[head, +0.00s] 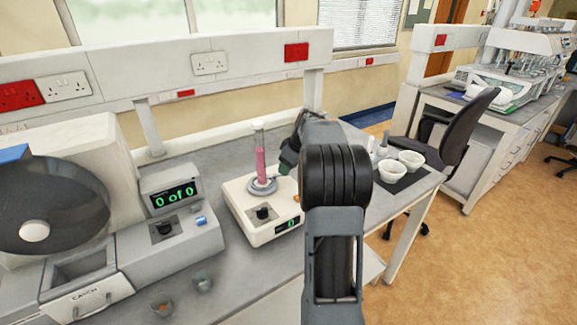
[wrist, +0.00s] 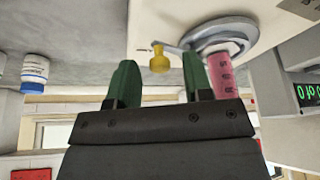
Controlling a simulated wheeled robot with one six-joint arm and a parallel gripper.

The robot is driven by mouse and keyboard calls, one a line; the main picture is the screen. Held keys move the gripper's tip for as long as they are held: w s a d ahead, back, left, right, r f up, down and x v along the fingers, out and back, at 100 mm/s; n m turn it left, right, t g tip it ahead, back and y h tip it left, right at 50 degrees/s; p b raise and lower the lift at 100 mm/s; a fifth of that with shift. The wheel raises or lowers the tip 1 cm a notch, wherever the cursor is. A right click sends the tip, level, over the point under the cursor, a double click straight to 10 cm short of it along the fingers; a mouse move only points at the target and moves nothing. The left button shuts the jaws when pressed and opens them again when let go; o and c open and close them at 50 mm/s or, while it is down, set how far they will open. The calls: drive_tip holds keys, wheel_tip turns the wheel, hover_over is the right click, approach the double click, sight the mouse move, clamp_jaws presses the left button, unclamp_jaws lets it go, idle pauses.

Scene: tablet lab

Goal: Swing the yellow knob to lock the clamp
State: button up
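The yellow knob (wrist: 159,59) shows in the wrist view on a short arm at the side of the grey clamp (wrist: 222,36). The clamp rings the foot of a cylinder of pink liquid (wrist: 222,72). In the head view the clamp (head: 262,187) and the upright cylinder (head: 260,160) sit on a white instrument (head: 250,222); I cannot make out the knob there. My gripper (wrist: 158,76) is open, its green fingers apart, with the knob in line with the gap near their tips. I cannot tell whether they touch it. In the head view my gripper (head: 286,158) is right of the cylinder.
A grey counting machine (head: 165,235) reading "0 of 0" stands left of the instrument. Two small cups (head: 182,293) are at the bench front. White bowls (head: 390,171) sit on a dark mat at right. A white and blue bottle (wrist: 35,73) shows in the wrist view.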

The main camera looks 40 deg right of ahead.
clamp_jaws()
drive_tip(key=n, duration=0.1)
drive_tip(key=w+n, duration=0.1)
drive_tip(key=n+g+y, duration=0.1)
drive_tip(key=n, duration=0.1)
drive_tip(key=shift+w+d+p, duration=0.3)
drive_tip(key=shift+p, duration=0.1)
drive_tip(key=shift+o, duration=0.3)
unclamp_jaws()
drive_tip(key=shift+r, duration=0.15)
drive_tip(key=v, duration=1.3)
drive_tip(key=shift+s+d+r, duration=0.2)
drive_tip(key=shift+d, duration=0.05)
